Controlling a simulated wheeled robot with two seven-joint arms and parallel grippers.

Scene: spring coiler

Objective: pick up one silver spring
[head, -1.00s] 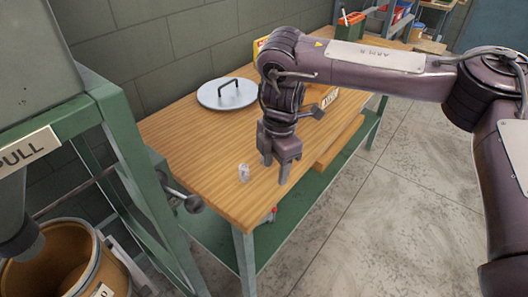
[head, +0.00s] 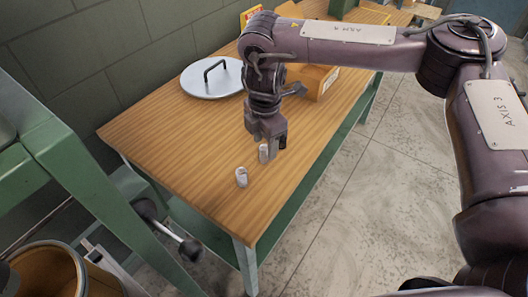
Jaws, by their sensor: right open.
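A small silver spring (head: 241,177) stands on the wooden workbench (head: 165,145), near its front edge. A second small silvery piece, which looks like another spring (head: 263,153), is just behind and right of it, by the fingertips of my right gripper. My right gripper (head: 267,148) points down over the bench with its fingers open. I cannot tell whether the second piece is between the fingers or just beside them. My left gripper is out of view.
A round grey metal lid with a black handle (head: 212,80) lies on the bench at the back left. An orange-brown box (head: 318,82) stands behind my right arm. A green machine frame (head: 85,180) and a brown drum (head: 45,275) are at the left.

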